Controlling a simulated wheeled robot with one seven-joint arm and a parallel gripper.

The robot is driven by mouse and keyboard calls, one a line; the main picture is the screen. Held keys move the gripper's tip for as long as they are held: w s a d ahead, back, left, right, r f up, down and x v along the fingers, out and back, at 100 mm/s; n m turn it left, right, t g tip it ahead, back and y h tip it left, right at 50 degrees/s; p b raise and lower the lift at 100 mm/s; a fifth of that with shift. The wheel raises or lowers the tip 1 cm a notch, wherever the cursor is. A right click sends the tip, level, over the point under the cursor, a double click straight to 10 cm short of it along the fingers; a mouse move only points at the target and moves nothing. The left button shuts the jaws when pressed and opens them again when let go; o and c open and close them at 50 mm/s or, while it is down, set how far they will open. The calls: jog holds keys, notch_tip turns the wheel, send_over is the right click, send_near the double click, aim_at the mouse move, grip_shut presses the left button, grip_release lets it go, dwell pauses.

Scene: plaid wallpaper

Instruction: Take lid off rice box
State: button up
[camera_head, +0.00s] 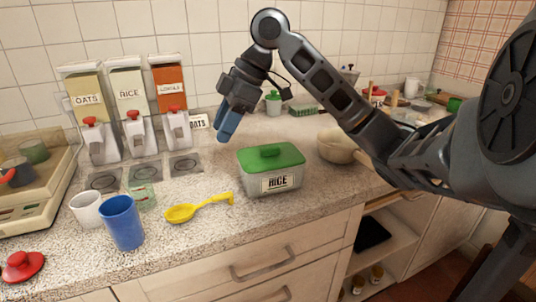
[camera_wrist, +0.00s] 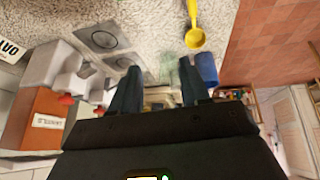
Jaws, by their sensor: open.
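The rice box (camera_head: 271,180) is a clear-grey tub with a RICE label, standing on the counter near its front edge. Its green lid (camera_head: 270,157) with a raised green handle is on top of it. My gripper (camera_head: 226,132) is in the air above and to the left of the box, with its blue-grey fingers pointing down, apart from the lid. In the wrist view, my gripper (camera_wrist: 157,88) has its two fingers spread with nothing between them. The rice box and lid do not show in the wrist view.
Dispensers (camera_head: 128,95) line the wall. A beige bowl (camera_head: 338,147) is close on the right. A red lid (camera_head: 22,266) lies at the front left.

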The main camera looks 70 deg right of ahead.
aim_at(270, 147)
jog(key=s+d+g, duration=0.1)
jog(key=s+d, duration=0.1)
jog(key=s, duration=0.1)
jog(key=s+d+r+g+h, duration=0.1)
jog(key=s+d, duration=0.1)
jog(key=s, duration=0.1)
jog(key=s+d+g, duration=0.1)
jog(key=s+d, duration=0.1)
jog(key=s, duration=0.1)
jog(key=shift+d+r+g+h, duration=0.25)
jog(key=shift+d+g+h, duration=0.05)
jog(key=shift+d+g, duration=0.1)
jog(key=shift+s+d+f, duration=0.1)
jog(key=shift+s+f, duration=0.05)
jog(key=shift+w+a+f, duration=0.1)
jog(key=shift+w+f, duration=0.05)
jog(key=shift+f, duration=1.1)
jog(key=shift+w+a+f, duration=0.1)
jog(key=shift+w+f, duration=0.05)
jog(key=shift+f, duration=1.05)
jog(key=shift+w+a+f, duration=0.1)
jog(key=shift+w+f, duration=0.05)
jog(key=shift+f, duration=1.1)
grip_shut()
